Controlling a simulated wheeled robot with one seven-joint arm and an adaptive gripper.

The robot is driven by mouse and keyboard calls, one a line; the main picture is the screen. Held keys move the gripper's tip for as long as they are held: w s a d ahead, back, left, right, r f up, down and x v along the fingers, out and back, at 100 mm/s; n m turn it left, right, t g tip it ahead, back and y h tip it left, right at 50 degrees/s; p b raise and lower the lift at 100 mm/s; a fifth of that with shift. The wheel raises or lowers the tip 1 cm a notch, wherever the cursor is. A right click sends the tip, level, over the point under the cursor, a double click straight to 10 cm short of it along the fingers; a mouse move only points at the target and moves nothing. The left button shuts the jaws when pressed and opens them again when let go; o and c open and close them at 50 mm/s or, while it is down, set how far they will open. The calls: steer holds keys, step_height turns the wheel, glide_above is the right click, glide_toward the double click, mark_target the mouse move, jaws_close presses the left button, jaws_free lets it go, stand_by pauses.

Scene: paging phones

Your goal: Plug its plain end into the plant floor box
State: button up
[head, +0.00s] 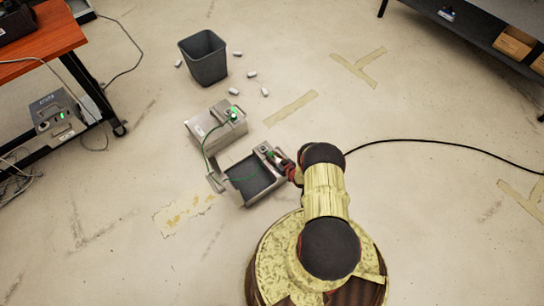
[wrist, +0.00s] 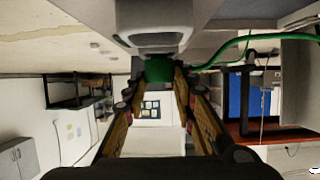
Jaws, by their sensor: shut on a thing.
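A green lead (head: 204,148) runs from a green-lit plug (head: 234,114) on a closed grey box (head: 205,128) to my gripper. A second grey floor box (head: 216,183) has an open dark recess, and the lead crosses it. I cannot read which box is the plant one. My gripper (head: 281,161) is at the second box's upper right edge. In the wrist view my gripper (wrist: 158,84) is shut on a green plug (wrist: 159,70), which lies up against a grey housing (wrist: 155,20). Whether it is seated in a socket is hidden. The lead also shows at right (wrist: 228,50).
A dark bin (head: 204,60) stands behind the boxes with several small pale pieces around it. A black cable (head: 430,141) crosses the floor at right. An orange-topped bench (head: 45,35) is at left and a dark shelf (head: 480,30) at upper right.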

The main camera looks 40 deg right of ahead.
steer(key=shift+f, duration=0.1)
steer(key=o, duration=1.2)
steer(key=shift+o, duration=0.2)
steer(key=v, duration=1.2)
